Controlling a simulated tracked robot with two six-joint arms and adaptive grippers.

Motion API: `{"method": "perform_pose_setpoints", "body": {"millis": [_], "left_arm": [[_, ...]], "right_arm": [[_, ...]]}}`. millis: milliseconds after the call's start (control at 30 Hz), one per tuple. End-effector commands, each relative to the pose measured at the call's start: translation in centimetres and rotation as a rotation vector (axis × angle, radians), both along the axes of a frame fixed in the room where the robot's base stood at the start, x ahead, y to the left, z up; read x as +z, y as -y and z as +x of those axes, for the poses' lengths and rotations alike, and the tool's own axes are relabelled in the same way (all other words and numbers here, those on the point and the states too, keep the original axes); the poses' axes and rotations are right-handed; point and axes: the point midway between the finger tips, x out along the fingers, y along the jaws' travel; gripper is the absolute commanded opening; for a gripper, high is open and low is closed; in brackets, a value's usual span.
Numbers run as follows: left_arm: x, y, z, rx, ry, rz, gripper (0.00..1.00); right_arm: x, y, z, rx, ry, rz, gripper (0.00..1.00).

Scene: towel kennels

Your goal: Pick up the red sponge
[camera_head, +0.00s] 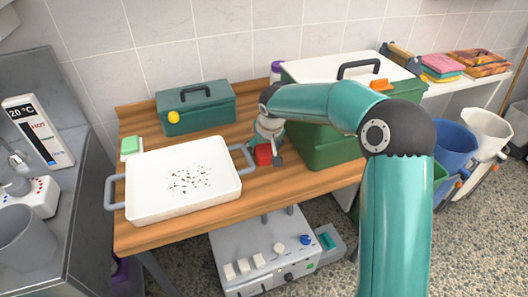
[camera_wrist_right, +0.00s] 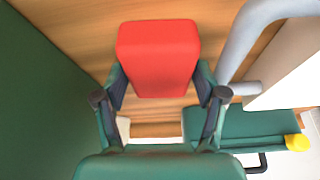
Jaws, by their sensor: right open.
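The red sponge (camera_head: 263,154) stands on the wooden table, between the white tray and the large green box. In the right wrist view the red sponge (camera_wrist_right: 158,56) is a rounded red block at the top middle. My right gripper (camera_head: 268,160) reaches down over it. In the right wrist view my right gripper (camera_wrist_right: 160,95) is open, with one finger on each side of the sponge's near end. I cannot tell whether the fingers touch it. My left gripper is in neither view.
The white tray (camera_head: 150,211) with dark specks and grey handles lies left of the sponge. The large green box (camera_head: 325,150) stands close on the right. A smaller green toolbox (camera_head: 197,112) and a green-and-white sponge (camera_head: 130,147) are behind the tray.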

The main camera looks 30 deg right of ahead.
Motion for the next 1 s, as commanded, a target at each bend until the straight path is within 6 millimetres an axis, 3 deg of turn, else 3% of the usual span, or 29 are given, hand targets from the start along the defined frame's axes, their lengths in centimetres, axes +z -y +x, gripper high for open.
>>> {"method": "perform_pose_setpoints", "body": {"millis": [267,400,433,1000], "left_arm": [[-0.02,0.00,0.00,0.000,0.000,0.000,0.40],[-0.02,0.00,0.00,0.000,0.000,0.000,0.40],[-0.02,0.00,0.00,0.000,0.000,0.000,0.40],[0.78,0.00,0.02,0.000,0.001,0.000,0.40]], "right_arm": [[0.01,-0.04,0.02,0.001,0.000,0.000,0.71],[0.01,-0.06,0.06,0.002,0.000,0.000,0.47],[0.01,-0.07,0.07,0.002,0.000,0.000,0.46],[0.75,-0.15,0.09,0.002,0.000,0.000,0.45]]}}
